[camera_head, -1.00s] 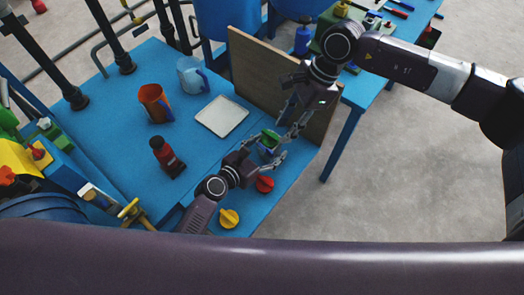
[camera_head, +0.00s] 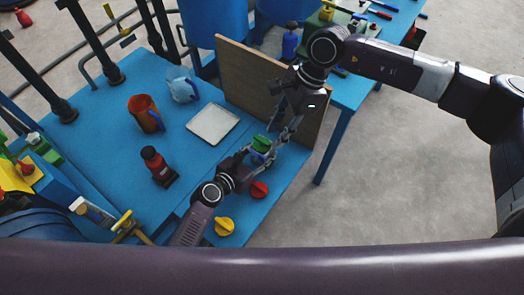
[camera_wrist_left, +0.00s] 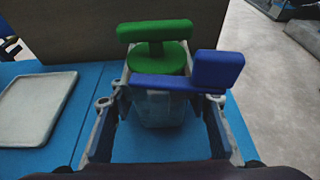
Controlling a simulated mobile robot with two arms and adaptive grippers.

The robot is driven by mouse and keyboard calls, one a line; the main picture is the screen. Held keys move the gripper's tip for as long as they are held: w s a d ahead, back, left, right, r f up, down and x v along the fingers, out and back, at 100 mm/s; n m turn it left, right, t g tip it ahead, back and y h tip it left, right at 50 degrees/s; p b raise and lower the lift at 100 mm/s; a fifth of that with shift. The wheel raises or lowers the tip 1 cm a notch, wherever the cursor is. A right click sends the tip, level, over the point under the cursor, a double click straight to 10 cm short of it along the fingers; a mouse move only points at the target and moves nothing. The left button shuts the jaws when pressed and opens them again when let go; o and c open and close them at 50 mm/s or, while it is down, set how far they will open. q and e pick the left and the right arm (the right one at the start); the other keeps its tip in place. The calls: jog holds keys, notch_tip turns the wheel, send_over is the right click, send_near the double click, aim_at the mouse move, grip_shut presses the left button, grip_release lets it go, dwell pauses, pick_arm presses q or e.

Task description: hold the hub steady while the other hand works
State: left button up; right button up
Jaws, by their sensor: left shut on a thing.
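The hub (camera_wrist_left: 160,106) is a pale grey block between the two fingers of my left gripper in the left wrist view. A green T-shaped knob (camera_wrist_left: 158,52) sits on top, and a blue lever (camera_wrist_left: 217,72) crosses in front. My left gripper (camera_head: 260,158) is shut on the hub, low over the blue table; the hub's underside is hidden. In the head view the green knob (camera_head: 261,144) shows between the grippers. My right gripper (camera_head: 275,137) points down close beside the knob, its fingers apart. It does not show in the left wrist view.
A brown board (camera_head: 262,85) stands upright behind the hub. A white tray (camera_head: 213,123), an orange mug (camera_head: 145,112), a clear jug (camera_head: 181,84) and a dark red bottle (camera_head: 157,166) stand left. Red (camera_head: 259,190) and yellow (camera_head: 224,227) knobs lie near the front edge.

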jog(key=shift+w+d+r+n, duration=0.1)
jog(key=shift+w+d+n, duration=0.05)
jog(key=shift+w+n, duration=0.3)
jog(key=c, duration=0.5)
jog(key=w+n, duration=0.1)
jog(key=w+d+n+h, duration=0.1)
jog(key=w, duration=0.1)
jog(key=shift+d+r+n, duration=0.15)
jog(key=shift+r+n, duration=0.05)
jog(key=shift+n, duration=0.05)
grip_shut()
jog(key=shift+w+d+r+n+g+h, duration=0.2)
jog(key=shift+w+d+n+g+h, duration=0.25)
jog(key=shift+n, duration=0.55)
